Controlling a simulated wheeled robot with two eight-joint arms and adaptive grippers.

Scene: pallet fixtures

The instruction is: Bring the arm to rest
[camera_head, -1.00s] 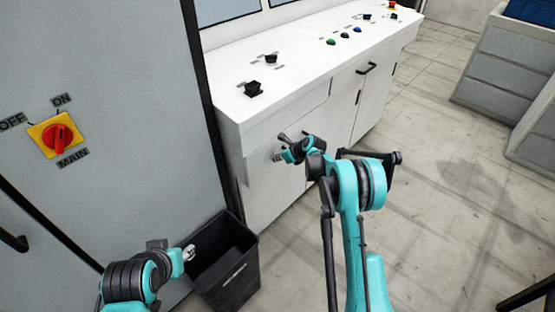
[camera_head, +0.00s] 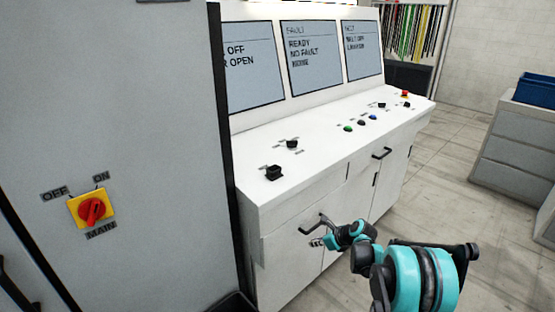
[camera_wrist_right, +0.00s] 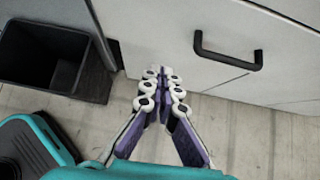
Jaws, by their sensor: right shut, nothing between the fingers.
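My right arm, teal and black, reaches in from the lower right in the head view. Its gripper (camera_head: 316,243) is in front of the white console's lower front, small in that view. In the right wrist view the gripper (camera_wrist_right: 163,76) has its two purple-and-white fingers together with nothing between them. They point toward the foot of the cabinet, apart from the black handle (camera_wrist_right: 228,55). My left arm and gripper are not in the head view.
The white console (camera_head: 330,150) carries knobs and buttons below several screens (camera_head: 311,57). A grey cabinet with a red main switch (camera_head: 92,209) stands left. A dark bin (camera_wrist_right: 55,58) shows in the wrist view. Grey drawers (camera_head: 515,145) stand right, with open floor between.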

